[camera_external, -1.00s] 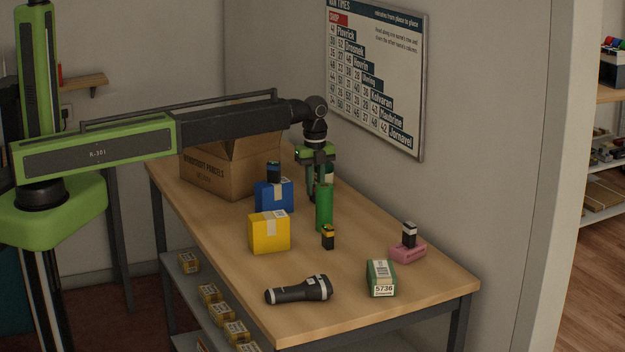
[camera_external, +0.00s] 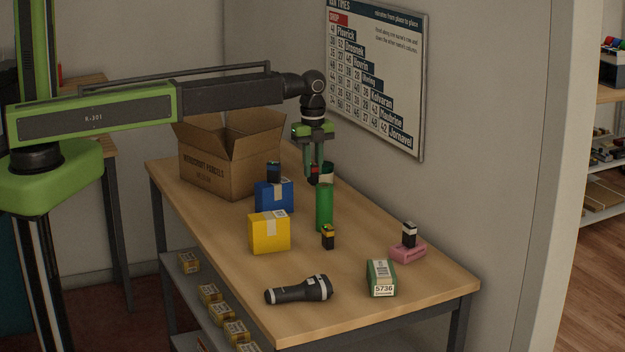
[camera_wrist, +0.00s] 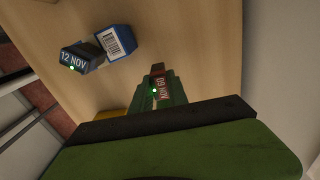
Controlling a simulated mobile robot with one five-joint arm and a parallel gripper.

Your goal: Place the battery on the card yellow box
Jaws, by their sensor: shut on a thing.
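My gripper (camera_external: 314,180) is shut on a small battery (camera_external: 314,174), dark with a red part, and holds it above the table. In the wrist view the battery (camera_wrist: 159,86) shows a date label between the green fingers, which hide much of it. The yellow card box (camera_external: 262,236) stands on the table, left of and nearer the camera than my gripper. It has a pale tape strip and a label on top, and nothing stands on it. In the wrist view only a yellow edge (camera_wrist: 108,114) shows beside my gripper.
A blue box (camera_external: 275,197) bears another battery (camera_external: 273,173). A yellow-topped battery (camera_external: 328,237), flashlight (camera_external: 298,290), green-white box (camera_external: 381,278) and pink block (camera_external: 406,252) lie forward. An open carton (camera_external: 222,168) stands behind.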

